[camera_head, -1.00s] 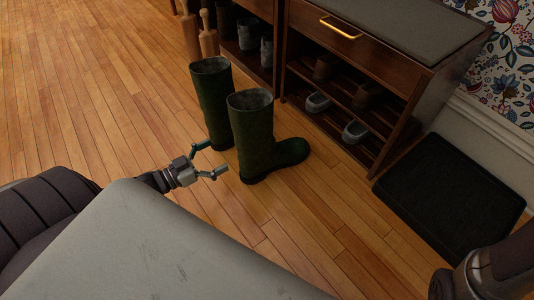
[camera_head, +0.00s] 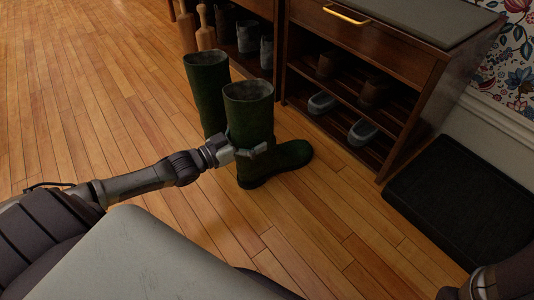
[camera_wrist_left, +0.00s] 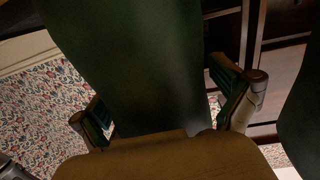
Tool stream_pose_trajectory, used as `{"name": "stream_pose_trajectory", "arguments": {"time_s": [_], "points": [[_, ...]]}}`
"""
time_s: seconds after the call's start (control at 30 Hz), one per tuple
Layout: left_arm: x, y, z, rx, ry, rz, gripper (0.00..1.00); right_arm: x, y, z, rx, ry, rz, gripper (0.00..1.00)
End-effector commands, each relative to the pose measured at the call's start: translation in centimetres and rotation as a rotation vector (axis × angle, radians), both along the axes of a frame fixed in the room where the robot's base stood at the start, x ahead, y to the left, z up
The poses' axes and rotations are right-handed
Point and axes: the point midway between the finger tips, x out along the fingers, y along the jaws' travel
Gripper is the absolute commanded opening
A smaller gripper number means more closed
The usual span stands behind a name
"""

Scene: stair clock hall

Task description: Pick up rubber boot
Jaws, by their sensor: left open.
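Two dark green rubber boots stand upright on the wooden floor. The nearer boot (camera_head: 249,110) has its toe pointing right, and the other boot (camera_head: 206,85) stands just behind it to the left. My left gripper (camera_head: 244,150) is at the lower shaft of the nearer boot, with its fingers open on either side of it. In the left wrist view the boot shaft (camera_wrist_left: 135,65) fills the space between the two fingers (camera_wrist_left: 163,108), with a small gap visible on the right.
A dark wooden shoe bench (camera_head: 405,62) with shoes on its shelves stands behind and right of the boots. A black mat (camera_head: 455,205) lies at the right. Wooden objects (camera_head: 205,28) stand at the back. The floor at left is clear.

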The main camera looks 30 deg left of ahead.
Motion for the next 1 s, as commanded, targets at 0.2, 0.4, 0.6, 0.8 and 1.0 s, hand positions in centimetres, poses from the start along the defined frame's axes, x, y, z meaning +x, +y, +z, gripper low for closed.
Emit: {"name": "stream_pose_trajectory", "arguments": {"time_s": [0.2,0.4,0.6,0.8,1.0], "points": [[0.28,-0.13,0.06,0.001,0.002,0.0,1.0,0.01,0.0,-0.16,0.0,0.0,0.0,0.4],[0.25,-0.12,0.04,0.001,0.002,0.0,0.77,0.02,0.01,-0.15,0.0,0.001,0.0,0.4],[0.24,-0.13,0.03,0.001,0.002,0.0,0.43,0.03,0.0,-0.15,0.0,0.001,0.0,0.4],[0.34,-0.14,0.4,-0.002,-0.007,-0.001,0.13,0.05,0.0,-0.13,0.0,0.001,0.0,0.4],[0.34,-0.14,0.4,-0.002,-0.007,-0.001,0.13,0.06,-0.01,-0.1,0.0,0.001,0.0,0.4]]}}
